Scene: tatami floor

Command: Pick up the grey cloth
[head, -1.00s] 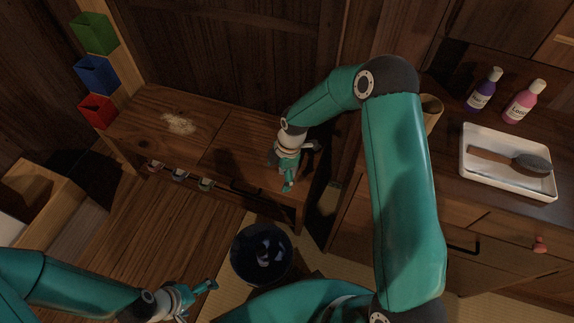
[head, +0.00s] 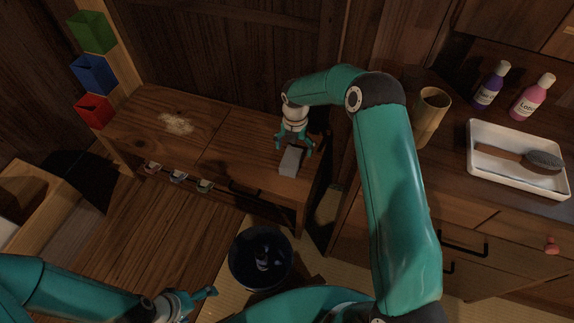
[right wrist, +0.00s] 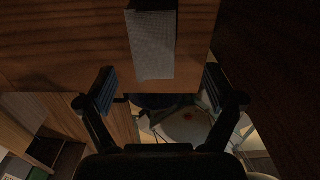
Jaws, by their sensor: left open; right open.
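The grey cloth (head: 291,161) looks like a small folded block and lies on the wooden bench top near its right end. In the right wrist view the cloth (right wrist: 154,45) shows at the top, centred between the finger lines and ahead of them. My right gripper (head: 294,147) is open just behind the cloth in the head view. Its two fingers also show apart in the right wrist view (right wrist: 160,92), with nothing between them. I cannot tell its exact height above the bench. My left gripper (head: 201,300) is open and empty at the lower left, well away from the cloth.
The bench (head: 225,155) has pale crumbs (head: 176,124) at its left. A dark bucket (head: 260,257) stands on the floor before it. A cabinet on the right bears a white tray (head: 485,172) with a brush, a cup (head: 431,110) and two bottles. Coloured boxes (head: 95,74) hang left.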

